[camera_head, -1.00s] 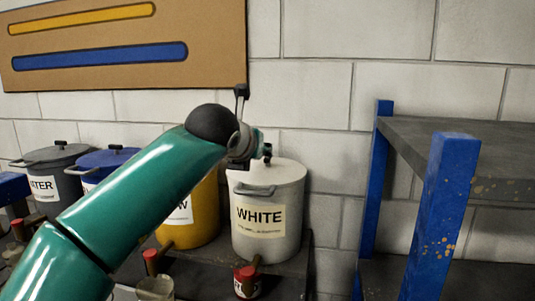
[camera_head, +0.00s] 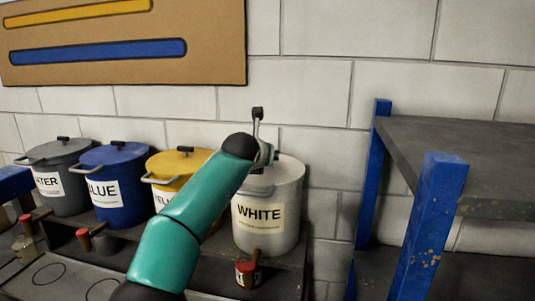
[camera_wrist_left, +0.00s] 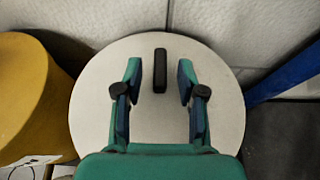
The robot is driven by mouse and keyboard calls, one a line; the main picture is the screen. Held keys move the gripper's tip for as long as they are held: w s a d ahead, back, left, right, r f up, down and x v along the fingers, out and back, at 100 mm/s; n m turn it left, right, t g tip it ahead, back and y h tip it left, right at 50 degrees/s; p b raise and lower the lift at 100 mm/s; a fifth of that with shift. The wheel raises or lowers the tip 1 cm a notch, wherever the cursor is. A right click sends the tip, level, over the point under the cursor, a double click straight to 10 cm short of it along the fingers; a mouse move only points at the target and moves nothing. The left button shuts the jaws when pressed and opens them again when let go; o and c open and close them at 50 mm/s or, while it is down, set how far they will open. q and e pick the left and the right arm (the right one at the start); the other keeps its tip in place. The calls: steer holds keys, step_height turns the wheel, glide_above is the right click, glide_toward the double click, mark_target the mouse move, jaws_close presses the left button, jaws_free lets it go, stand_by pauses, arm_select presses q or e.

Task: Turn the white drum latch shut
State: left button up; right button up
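The white drum (camera_head: 262,222) stands on the shelf at the right end of a row of drums, labelled WHITE. Its black bar-shaped latch (camera_wrist_left: 160,70) lies on the pale round lid (camera_wrist_left: 95,100) and points up and down in the left wrist view. My left gripper (camera_wrist_left: 159,88) is open above the lid, with one finger on each side of the latch and a gap on both sides. In the head view my left arm hides the latch and most of the gripper (camera_head: 264,162). My right gripper is not in view.
Yellow (camera_head: 168,165), blue (camera_head: 105,188) and grey (camera_head: 62,182) drums stand to the left. A small red-lidded can (camera_head: 247,274) is in front of the white drum. A blue-posted rack (camera_head: 432,215) stands to the right, and a block wall is behind.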

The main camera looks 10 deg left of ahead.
arm_select(q)
steer(key=shift+c, duration=0.2)
jaws_close()
steer(key=shift+d, duration=0.1)
steer(key=shift+d+f+n+y, duration=0.1)
steer(key=shift+n+y, duration=0.2)
steer(key=shift+y, duration=0.2)
steer(key=shift+n+y, duration=0.4)
steer(key=shift+n, duration=0.1)
